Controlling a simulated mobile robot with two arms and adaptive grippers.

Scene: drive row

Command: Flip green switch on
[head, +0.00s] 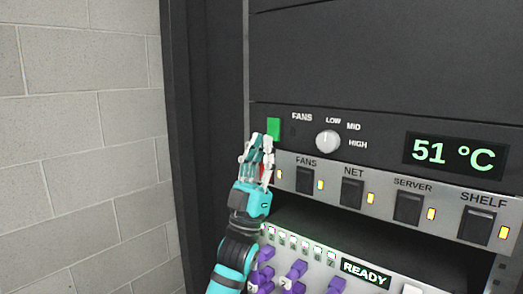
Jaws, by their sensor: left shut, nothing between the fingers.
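The green switch (273,129) is a small upright green rectangle at the left end of the upper dark panel, beside the word FANS. Its lower part is close to my fingertips; whether they touch I cannot tell. My left gripper (262,143) reaches up from below, shut and empty, with its tips at the switch's lower edge. Whether the switch is on or off I cannot tell. My right gripper is not in view.
A round knob (327,141) marked LOW, MID, HIGH and a 51 °C display (455,154) sit to the right. Below is a row of black rockers, such as NET (352,193), with lit yellow lamps. Purple plugs (296,270) and a READY display (366,273) are lower. A block wall (80,150) stands left.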

